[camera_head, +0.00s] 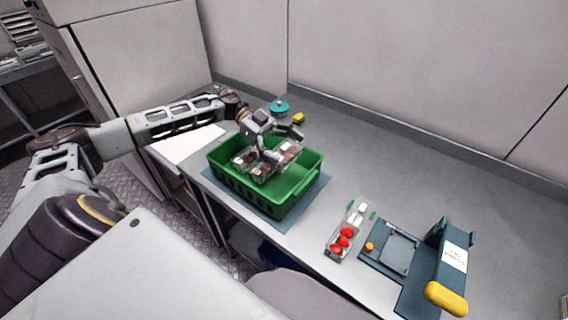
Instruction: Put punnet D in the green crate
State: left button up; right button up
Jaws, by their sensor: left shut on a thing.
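The green crate (293,204) stands on a dark blue mat (311,197) on the grey bench. My left gripper (267,157) is over the crate, pointing down, shut on a clear punnet with dark red contents (288,152). Clear punnet parts (246,161) also show left of the fingers; I cannot tell whether they belong to the same punnet. No letter can be read, so I cannot tell which is punnet D. The gripper hides part of the crate's inside. I cannot tell whether the held punnet touches the crate floor. My right gripper is not in view.
A clear tray with red berries (341,240) lies right of the crate. Beyond it stand a flat blue-grey plate device (392,246) and a blue unit with a yellow handle (445,299). A teal round item (279,106) and a yellow block (298,118) lie behind the crate.

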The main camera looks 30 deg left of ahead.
pick_arm(q)
jog(key=shift+f, duration=3.35)
jog(key=o, duration=0.6)
jog(key=shift+o, duration=1.3)
jog(key=shift+r, duration=0.15)
jog(key=shift+a+r, duration=0.1)
jog(key=shift+r, duration=0.45)
jog(key=b+v, duration=0.1)
jog(key=v, duration=0.5)
jog(key=shift+a+r, duration=0.1)
jog(key=shift+a, duration=0.25)
jog(key=shift+w+a+r, duration=0.1)
jog(key=shift+a, duration=0.2)
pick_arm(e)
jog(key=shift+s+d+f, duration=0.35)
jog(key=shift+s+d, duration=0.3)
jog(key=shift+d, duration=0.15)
